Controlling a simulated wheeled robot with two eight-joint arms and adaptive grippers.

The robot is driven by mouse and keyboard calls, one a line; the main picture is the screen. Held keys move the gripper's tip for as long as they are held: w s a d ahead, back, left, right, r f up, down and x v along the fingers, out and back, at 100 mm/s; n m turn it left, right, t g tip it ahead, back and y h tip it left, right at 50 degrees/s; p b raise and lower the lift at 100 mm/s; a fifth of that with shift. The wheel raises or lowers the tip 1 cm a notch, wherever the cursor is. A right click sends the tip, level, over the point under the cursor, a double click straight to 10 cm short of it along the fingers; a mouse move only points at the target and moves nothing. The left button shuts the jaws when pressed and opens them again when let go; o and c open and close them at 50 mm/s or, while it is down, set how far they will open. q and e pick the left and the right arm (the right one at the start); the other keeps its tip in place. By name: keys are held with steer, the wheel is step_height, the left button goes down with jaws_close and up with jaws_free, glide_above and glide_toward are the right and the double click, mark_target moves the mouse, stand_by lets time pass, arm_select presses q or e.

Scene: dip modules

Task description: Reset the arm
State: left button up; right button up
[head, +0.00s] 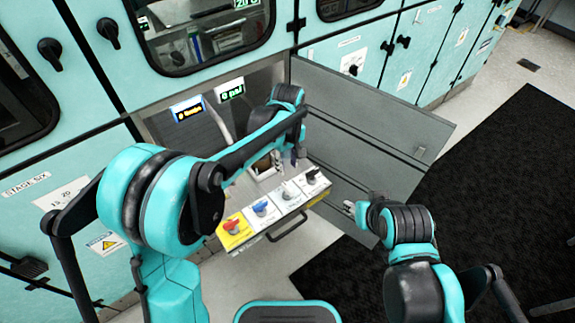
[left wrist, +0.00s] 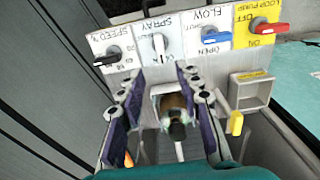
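My left gripper (left wrist: 160,76) is open in the left wrist view, its two purple-padded fingers spread apart. A dark brown, black-tipped part (left wrist: 176,115) shows between and beyond the fingers; I cannot tell whether they touch it. In the head view my left arm reaches across to the open cabinet, and its gripper (head: 287,160) is behind the control panel, partly hidden by the arm. My right gripper (head: 349,206) is small and low beside the open door; its fingers are too unclear to read.
The pulled-out control panel (head: 268,226) has a red knob (head: 232,225), a blue knob (head: 261,207), a white knob (head: 290,189) and a black knob (head: 313,175). A grey cabinet door (head: 375,120) stands open at right. A yellow handle (left wrist: 236,123) sits right of my left gripper. A black mat (head: 480,200) covers the floor.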

arm_select(q)
steer(key=shift+a, duration=0.1)
steer(key=s+a+r+m+t, duration=0.3)
steer(key=s+a+r, duration=0.55)
steer(key=a, duration=0.25)
steer(key=s+a+f+m+t, duration=0.1)
steer(key=s+a+m+t, duration=0.3)
steer(key=s+a, duration=0.3)
steer(key=s, duration=0.3)
